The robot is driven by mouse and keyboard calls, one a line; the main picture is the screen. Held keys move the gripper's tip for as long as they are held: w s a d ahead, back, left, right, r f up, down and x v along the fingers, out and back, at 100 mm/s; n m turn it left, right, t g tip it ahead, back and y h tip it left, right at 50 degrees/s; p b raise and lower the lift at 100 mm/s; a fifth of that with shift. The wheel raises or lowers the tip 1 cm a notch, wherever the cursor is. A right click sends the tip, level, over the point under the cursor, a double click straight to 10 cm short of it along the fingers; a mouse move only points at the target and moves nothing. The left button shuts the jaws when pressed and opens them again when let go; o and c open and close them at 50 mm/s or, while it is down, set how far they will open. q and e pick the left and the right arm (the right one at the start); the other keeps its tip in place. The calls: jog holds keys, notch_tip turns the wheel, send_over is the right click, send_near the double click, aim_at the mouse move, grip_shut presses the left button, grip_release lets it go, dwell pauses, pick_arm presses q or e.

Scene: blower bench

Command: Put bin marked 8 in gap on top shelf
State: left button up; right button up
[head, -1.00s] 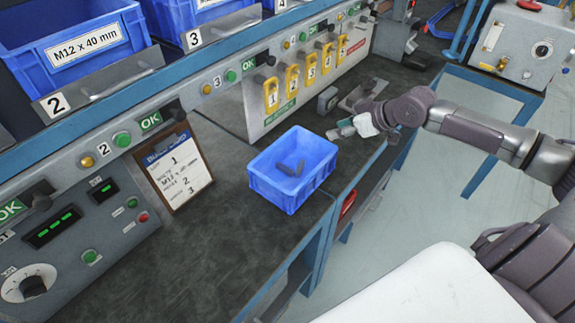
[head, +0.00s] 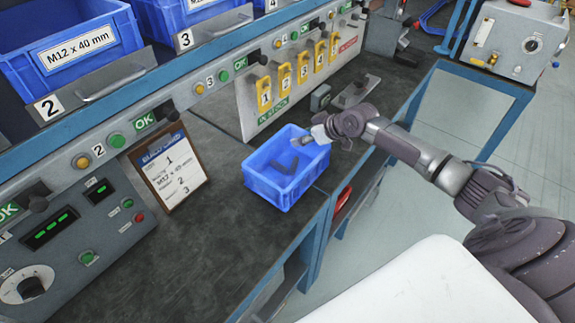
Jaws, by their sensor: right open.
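A small blue bin (head: 287,187) stands upright on the dark bench top, near its front edge. A few dark parts lie inside it. I see no number on its visible sides. My right gripper (head: 305,141) is open at the bin's far right rim, with its fingers over or beside that rim; I cannot tell if they touch. On the shelf, a blue bin (head: 105,50) labelled M12 x 40 mm stands behind marker 2, and another blue bin (head: 165,18) stands behind marker 3. The gap is not clearly visible. My left gripper is not in view.
A clipboard (head: 172,172) leans against the panel left of the bin. Numbered yellow tags (head: 303,70) hang behind it. A grey block (head: 320,97) and a metal holder (head: 357,92) lie at the back right. The front left bench top (head: 200,260) is clear.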

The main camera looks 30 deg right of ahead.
grip_shut()
jog(key=shift+r, duration=0.15)
dwell(0.4)
jog(key=shift+d+r, duration=0.15)
jog(key=shift+r, duration=1.95)
jog(key=d+r+b, duration=0.1)
jog(key=d+r, duration=0.2)
jog(key=d, duration=0.2)
jog(key=s+d+r+b, duration=0.1)
jog(key=d+r, duration=0.2)
jog(key=d, duration=0.3)
jog(key=shift+d+r, duration=0.2)
jog(key=shift+r, duration=0.2)
